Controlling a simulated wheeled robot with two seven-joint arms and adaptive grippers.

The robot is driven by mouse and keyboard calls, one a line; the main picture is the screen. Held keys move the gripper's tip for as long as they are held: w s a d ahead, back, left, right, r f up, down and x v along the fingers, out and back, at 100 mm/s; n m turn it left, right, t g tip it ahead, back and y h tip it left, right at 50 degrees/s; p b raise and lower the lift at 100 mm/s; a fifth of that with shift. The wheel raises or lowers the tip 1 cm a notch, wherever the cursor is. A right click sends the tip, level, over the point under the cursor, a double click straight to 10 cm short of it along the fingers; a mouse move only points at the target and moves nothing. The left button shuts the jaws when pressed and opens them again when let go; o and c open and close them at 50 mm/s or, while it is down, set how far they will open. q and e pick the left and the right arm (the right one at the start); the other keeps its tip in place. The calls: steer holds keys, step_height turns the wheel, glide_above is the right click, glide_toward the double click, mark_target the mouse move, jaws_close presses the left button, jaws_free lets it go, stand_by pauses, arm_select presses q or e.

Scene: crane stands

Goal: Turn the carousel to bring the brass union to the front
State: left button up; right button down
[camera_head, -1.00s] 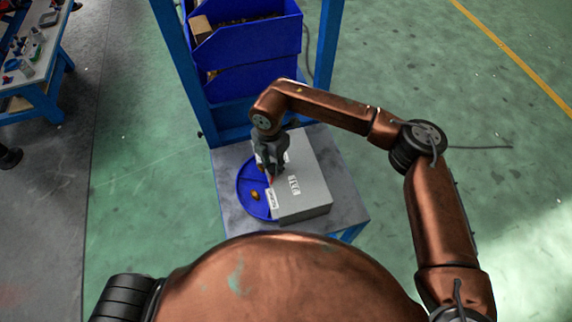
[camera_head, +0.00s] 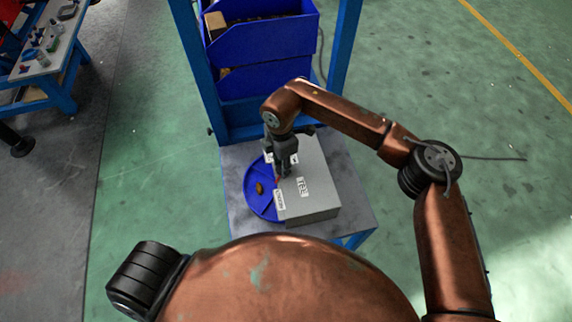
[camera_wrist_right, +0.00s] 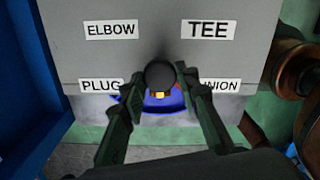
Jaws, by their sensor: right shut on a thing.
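The carousel is a round blue tray (camera_head: 250,193) on the small grey-topped stand, partly covered by a grey box. My right gripper (camera_head: 282,172) points down at the edge of the box, over the tray. In the wrist view my right gripper (camera_wrist_right: 158,88) is shut on a dark round knob (camera_wrist_right: 160,74). A bit of blue tray (camera_wrist_right: 163,105) with yellow and red spots shows below the knob. My left gripper is out of view.
The grey box (camera_head: 318,203) carries labels ELBOW (camera_wrist_right: 111,30), TEE (camera_wrist_right: 208,30), PLUG (camera_wrist_right: 100,86) and UNION (camera_wrist_right: 220,86). Blue bins (camera_head: 262,50) stand in a blue frame behind. A workbench (camera_head: 45,60) is at the far left. Open floor lies right.

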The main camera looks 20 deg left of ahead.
stand_by(0.4)
steer(key=c, duration=1.5)
jaws_free()
steer(key=shift+o, duration=0.2)
step_height(320, 180, up, 12)
